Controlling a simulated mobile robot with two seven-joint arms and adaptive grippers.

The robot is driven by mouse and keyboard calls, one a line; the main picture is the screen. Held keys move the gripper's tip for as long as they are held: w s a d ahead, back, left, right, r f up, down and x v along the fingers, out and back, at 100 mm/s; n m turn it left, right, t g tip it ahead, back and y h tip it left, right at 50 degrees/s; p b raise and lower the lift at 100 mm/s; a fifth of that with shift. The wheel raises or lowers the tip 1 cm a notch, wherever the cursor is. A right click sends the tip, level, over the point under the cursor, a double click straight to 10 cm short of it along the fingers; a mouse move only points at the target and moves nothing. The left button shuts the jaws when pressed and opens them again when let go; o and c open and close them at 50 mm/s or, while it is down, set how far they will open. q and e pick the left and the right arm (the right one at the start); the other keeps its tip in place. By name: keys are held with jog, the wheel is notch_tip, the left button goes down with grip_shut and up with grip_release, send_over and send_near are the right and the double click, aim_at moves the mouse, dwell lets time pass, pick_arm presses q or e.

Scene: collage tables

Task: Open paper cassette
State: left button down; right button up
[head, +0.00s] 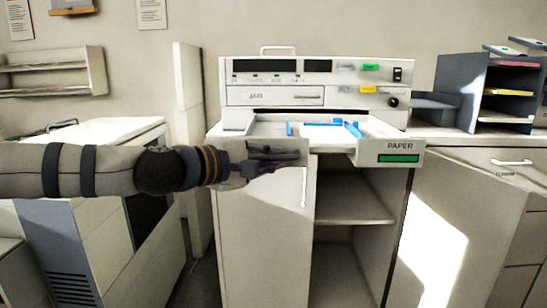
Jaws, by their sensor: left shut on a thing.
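The paper cassette (390,149) is a white drawer in the printer-like machine (330,92). It stands pulled out toward me, so its open top shows. Blue guides (353,129) and a pale blue-edged sheet or plate lie inside. Its front panel carries the word PAPER and a green label (399,158). My left gripper (282,156) comes in from the left and is shut at the left-middle part of the cassette front. The gripper hides the part it holds. My right gripper is not in view.
The machine sits on a white cabinet (262,220) with open shelves (350,207) below the cassette. A dark file organizer (465,88) stands on the right counter. A white unit (85,150) stands at the left, below my arm. A wall shelf (60,75) hangs behind.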

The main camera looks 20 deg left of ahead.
pick_arm(q)
jog(key=shift+s+r, duration=0.1)
jog(key=shift+s, duration=0.05)
jog(key=c, duration=1.7)
grip_release()
jog(key=v, duration=0.7)
jog(key=shift+s, duration=0.2)
